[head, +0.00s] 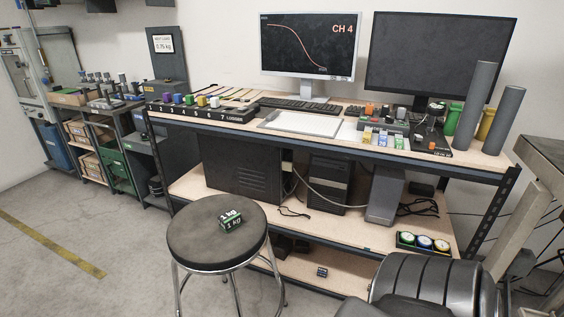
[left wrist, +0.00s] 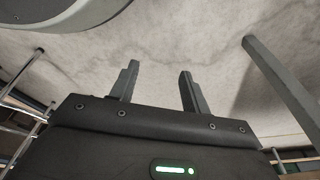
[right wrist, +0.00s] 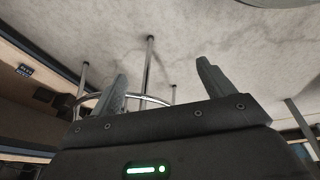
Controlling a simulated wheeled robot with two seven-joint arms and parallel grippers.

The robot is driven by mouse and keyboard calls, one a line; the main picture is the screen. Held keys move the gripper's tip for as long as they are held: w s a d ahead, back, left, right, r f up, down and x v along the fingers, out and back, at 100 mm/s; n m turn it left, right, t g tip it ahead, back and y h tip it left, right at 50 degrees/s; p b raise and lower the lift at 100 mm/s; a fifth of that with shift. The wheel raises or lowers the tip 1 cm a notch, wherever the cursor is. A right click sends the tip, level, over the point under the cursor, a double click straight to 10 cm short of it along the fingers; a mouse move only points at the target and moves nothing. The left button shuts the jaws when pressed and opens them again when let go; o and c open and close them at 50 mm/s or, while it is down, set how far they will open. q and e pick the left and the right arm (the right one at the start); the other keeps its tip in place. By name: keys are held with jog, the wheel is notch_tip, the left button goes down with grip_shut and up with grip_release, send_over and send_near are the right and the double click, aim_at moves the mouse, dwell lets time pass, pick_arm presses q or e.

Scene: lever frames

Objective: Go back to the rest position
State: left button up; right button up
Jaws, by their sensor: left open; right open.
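My left gripper (left wrist: 158,68) shows in the left wrist view with its two fingers apart and nothing between them. Concrete floor lies behind the fingers. My right gripper (right wrist: 161,70) shows in the right wrist view, also open and empty, with floor and chrome stool legs behind it. Neither gripper shows in the head view. I see neither gripper touching anything.
The bench holds monitors, a keyboard and a slotted rack (head: 200,112). Floor is clear at the left.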

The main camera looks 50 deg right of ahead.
jog(key=shift+s+a+f+g, duration=0.25)
jog(key=shift+s+a+f, duration=0.15)
jog(key=shift+s, duration=0.25)
jog(key=shift+s+a+f+g, duration=0.25)
jog(key=shift+s+a, duration=0.2)
jog(key=shift+s, duration=0.15)
pick_arm(q)
jog(key=shift+s, duration=0.1)
jog(key=s+a+f+p, duration=0.2)
jog(key=s+f+p, duration=0.1)
jog(key=s+p, duration=0.3)
jog(key=s+a+f+g+p, duration=0.1)
jog(key=s+p, duration=0.4)
jog(key=s, duration=0.5)
notch_tip(320, 180, down, 2)
jog(key=shift+s+a+f+p, duration=0.2)
jog(key=shift+s+a+p, duration=0.2)
jog(key=shift+a, duration=0.3)
pick_arm(e)
jog(key=s+d+f, duration=0.2)
jog(key=s+f, duration=0.1)
jog(key=s, duration=0.5)
jog(key=s+d+f+g, duration=0.1)
jog(key=s+d+f, duration=0.1)
jog(key=s, duration=0.7)
jog(key=shift+d+f+n, duration=0.2)
jog(key=shift+f+n, duration=0.2)
jog(key=shift+f, duration=0.3)
